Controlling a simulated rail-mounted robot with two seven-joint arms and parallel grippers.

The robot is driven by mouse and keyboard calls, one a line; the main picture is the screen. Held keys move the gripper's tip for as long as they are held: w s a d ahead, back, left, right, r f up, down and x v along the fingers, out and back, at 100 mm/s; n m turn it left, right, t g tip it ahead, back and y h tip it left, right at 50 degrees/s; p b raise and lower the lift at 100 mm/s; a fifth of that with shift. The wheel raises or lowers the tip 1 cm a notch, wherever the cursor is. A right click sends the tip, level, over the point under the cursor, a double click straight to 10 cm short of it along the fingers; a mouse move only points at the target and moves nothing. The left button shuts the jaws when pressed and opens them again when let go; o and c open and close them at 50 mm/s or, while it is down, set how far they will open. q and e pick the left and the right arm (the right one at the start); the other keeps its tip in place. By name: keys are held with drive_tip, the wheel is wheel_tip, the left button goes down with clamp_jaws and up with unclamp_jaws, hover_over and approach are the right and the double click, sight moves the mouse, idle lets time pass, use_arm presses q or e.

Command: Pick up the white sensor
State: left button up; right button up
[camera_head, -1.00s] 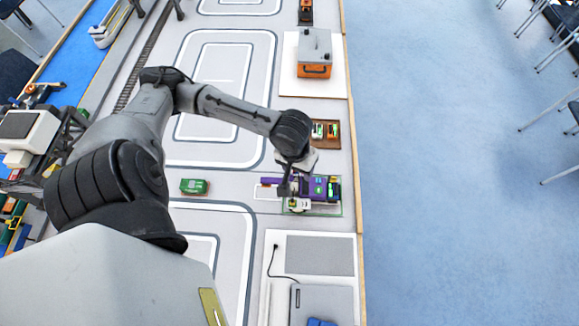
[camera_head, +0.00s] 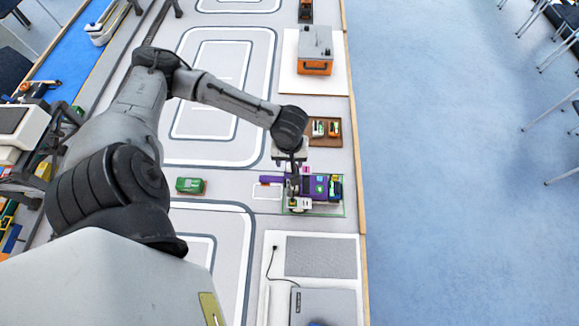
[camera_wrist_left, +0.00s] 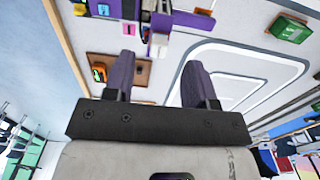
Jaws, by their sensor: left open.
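A purple assembly (camera_head: 318,187) with small coloured blocks lies on the table's right side; it also shows at the top of the left wrist view (camera_wrist_left: 182,17). A small white block (camera_head: 301,204), possibly the white sensor, sits at its near edge. In the left wrist view a white block (camera_wrist_left: 158,47) with a pink patch shows beyond and between my fingertips. My left gripper (camera_head: 293,192) points down over the assembly's left part. Its two fingers are apart in the wrist view (camera_wrist_left: 157,72), with nothing held between them. My right gripper is not in view.
A brown tray (camera_head: 325,142) with small parts lies just behind the assembly. A green block (camera_head: 191,186) lies to the left. An orange and grey box (camera_head: 315,52) stands farther back. A grey panel (camera_head: 319,256) lies in front. The table's wooden edge (camera_head: 356,180) is close on the right.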

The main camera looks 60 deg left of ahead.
sight(289, 168)
use_arm(q)
drive_tip(key=shift+a+f, duration=0.1)
drive_tip(key=shift+f, duration=2.6)
clamp_jaws()
